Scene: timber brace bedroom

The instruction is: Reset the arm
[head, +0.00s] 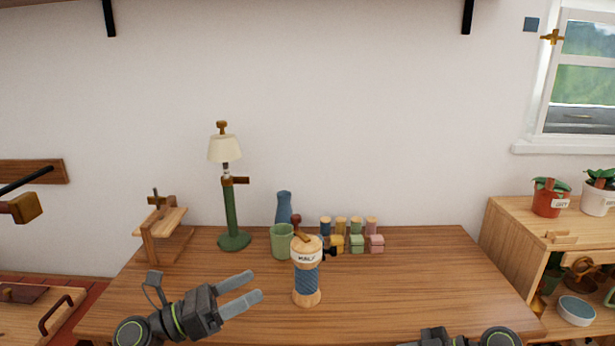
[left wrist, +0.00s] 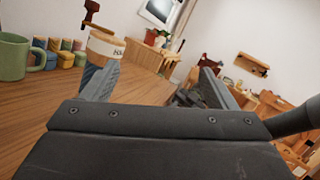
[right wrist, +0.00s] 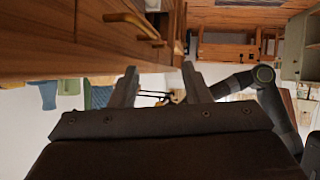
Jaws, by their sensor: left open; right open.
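My left gripper (head: 240,293) is open and empty above the front left of the wooden table (head: 420,280), its fingers pointing right. A grinder-like jar (head: 307,283) with a wooden top, a label and a blue patterned middle stands upright to the right of its fingertips, apart from them in the head view. The jar's top and blue side also show in the left wrist view (left wrist: 106,45), beyond the left finger. My right arm shows only partly at the bottom right of the head view. In the right wrist view my right gripper (right wrist: 163,80) is open, with no held object visible.
A green mug (head: 282,241), a blue bottle (head: 284,208) and several small coloured jars (head: 357,243) stand behind the grinder. A green lamp (head: 231,215) and a small wooden stand (head: 163,228) are at the left. A shelf with plants (head: 550,201) is at the right. The table's right half is clear.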

